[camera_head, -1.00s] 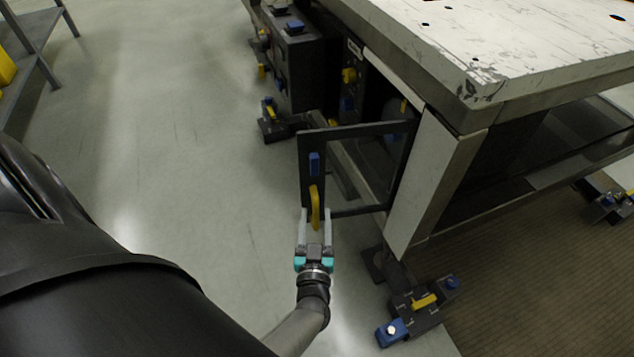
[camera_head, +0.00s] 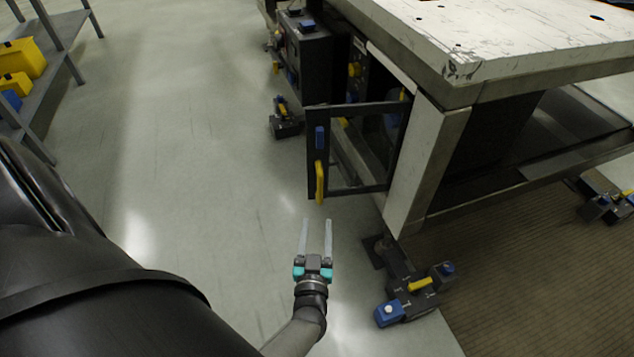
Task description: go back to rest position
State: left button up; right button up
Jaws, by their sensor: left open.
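My left gripper (camera_head: 316,222) is open and empty, its two pale fingers pointing up the picture over the bare floor. A dark framed door (camera_head: 316,150) with a window stands swung out from the side of the machine table. Its yellow handle (camera_head: 320,182) is just above my fingertips in the picture, with a gap between them. A blue part (camera_head: 319,138) sits above the handle on the same door. My right gripper is not in view.
The machine table (camera_head: 530,35) with a scratched white top fills the right. A foot with blue and yellow parts (camera_head: 412,290) stands on the floor right of my gripper. A shelf with yellow bins (camera_head: 28,57) is at the far left. The floor (camera_head: 190,160) between is clear.

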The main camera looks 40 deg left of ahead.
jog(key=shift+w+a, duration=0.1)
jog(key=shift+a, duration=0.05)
pick_arm(q)
jog(key=s+d+f+m+g+h+p, duration=0.2)
jog(key=s+d+f+m+h, duration=0.15)
jog(key=f, duration=0.25)
jog(key=s+d+f+m+g+h+p, duration=0.2)
jog(key=s+d+f+m+h, duration=0.15)
jog(key=f+h, duration=0.2)
jog(key=s+a+f+m+g+p, duration=0.1)
jog(key=s+f+g, duration=0.3)
jog(key=s, duration=0.6)
jog(key=s+a+f+g+p, duration=0.1)
jog(key=s+a+f+g, duration=0.2)
jog(key=s, duration=0.7)
jog(key=shift+s+f+m+g, duration=0.4)
jog(key=shift+f+g, duration=0.15)
jog(key=shift+g, duration=0.45)
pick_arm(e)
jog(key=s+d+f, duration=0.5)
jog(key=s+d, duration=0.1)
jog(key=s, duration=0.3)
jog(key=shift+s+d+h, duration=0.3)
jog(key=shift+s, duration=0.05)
pick_arm(q)
jog(key=shift+w+a, duration=0.1)
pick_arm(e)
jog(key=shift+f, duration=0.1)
